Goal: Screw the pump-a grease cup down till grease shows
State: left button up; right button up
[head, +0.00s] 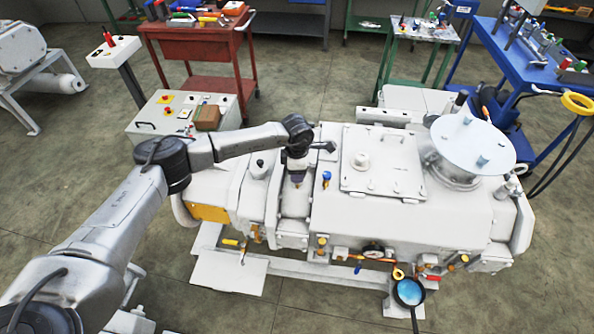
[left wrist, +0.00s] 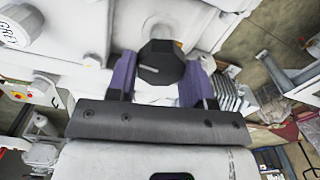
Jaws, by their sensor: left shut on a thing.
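The white vacuum pump (head: 400,222) stands on the floor in the middle of the head view. My left gripper (head: 296,184) points down onto its left part. In the left wrist view, the purple fingers of my left gripper (left wrist: 155,75) are shut on a dark faceted cap (left wrist: 161,63) with a light mark on its face. This cap appears to be the grease cup; in the head view the gripper hides it. I cannot make out any grease. My right gripper is not in view.
A dark-topped fitting (head: 258,168) stands left of my gripper, and a small blue-topped valve (head: 326,178) to its right. A round cap with partly readable lettering (left wrist: 20,27) shows in the left wrist view. A pan (head: 409,292) is at the front. A red cart (head: 195,30) stands behind.

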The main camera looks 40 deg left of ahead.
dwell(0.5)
pick_arm(q)
jog(key=o, duration=0.9)
jog(key=shift+r+p, duration=0.6)
jog(key=shift+r, duration=6.3)
